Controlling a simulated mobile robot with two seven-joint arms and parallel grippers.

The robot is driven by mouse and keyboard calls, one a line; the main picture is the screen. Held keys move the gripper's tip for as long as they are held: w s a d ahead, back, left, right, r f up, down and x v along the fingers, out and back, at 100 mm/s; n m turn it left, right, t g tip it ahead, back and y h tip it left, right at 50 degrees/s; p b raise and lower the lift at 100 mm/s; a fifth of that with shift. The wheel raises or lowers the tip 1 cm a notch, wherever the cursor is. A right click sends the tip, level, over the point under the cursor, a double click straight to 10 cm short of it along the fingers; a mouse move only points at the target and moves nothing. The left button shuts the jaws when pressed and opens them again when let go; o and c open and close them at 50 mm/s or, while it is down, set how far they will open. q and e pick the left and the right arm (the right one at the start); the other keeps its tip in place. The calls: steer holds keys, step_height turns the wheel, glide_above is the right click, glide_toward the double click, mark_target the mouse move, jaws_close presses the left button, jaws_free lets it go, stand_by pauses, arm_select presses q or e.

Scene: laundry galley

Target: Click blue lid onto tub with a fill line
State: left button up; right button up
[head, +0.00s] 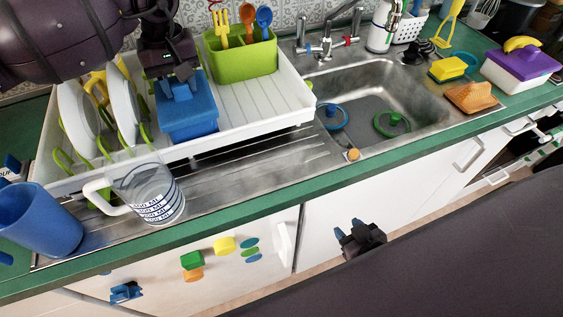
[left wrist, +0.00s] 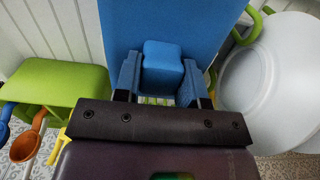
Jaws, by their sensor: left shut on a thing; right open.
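A blue lid (head: 190,122) with a block-shaped knob is at the dish rack, beside the white plates. My left gripper (head: 180,88) is shut on the knob. The left wrist view shows the knob (left wrist: 162,68) between the two blue fingers, with the lid's flat blue face (left wrist: 170,20) behind it. I cannot tell whether the lid touches the rack. A whitish tub (head: 512,80) under a purple lid stands at the far right of the counter; no fill line is readable on it. My right gripper (head: 350,232) is open and empty in front of the cabinet doors.
The white dish rack (head: 290,92) holds plates (head: 80,120) and a green utensil holder (head: 242,57). A clear measuring jug (head: 150,192) and a blue cup (head: 38,222) stand left. The sink (head: 372,85) holds two round lids. An orange lid-like piece (head: 472,96) lies right of the sink.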

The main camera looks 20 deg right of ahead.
mark_target(178, 81)
arm_select(q)
steer(key=shift+f, duration=0.45)
stand_by(0.4)
steer(key=o, duration=1.2)
steer(key=shift+c, duration=0.2)
step_height(178, 81, up, 11)
steer(key=shift+f, duration=0.1)
